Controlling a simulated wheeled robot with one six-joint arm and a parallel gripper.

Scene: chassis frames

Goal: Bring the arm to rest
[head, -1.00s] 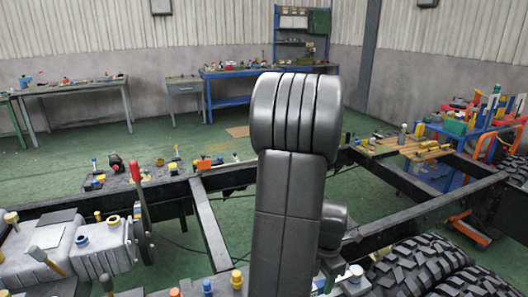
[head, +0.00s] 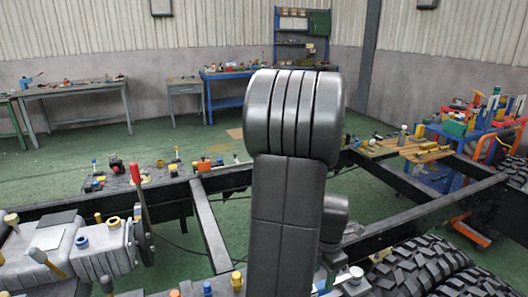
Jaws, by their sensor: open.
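My dark grey arm (head: 285,210) rises through the middle of the head view, with its large ribbed joint (head: 295,115) at the top. A smaller dark part of my arm (head: 335,215) shows just right of the upright link, partly hidden behind it. My gripper's fingers cannot be made out in this view. I see nothing held by the arm.
A blue tool cart (head: 480,140) stands at right. Benches (head: 75,88) line the back wall. Green floor between is mostly open.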

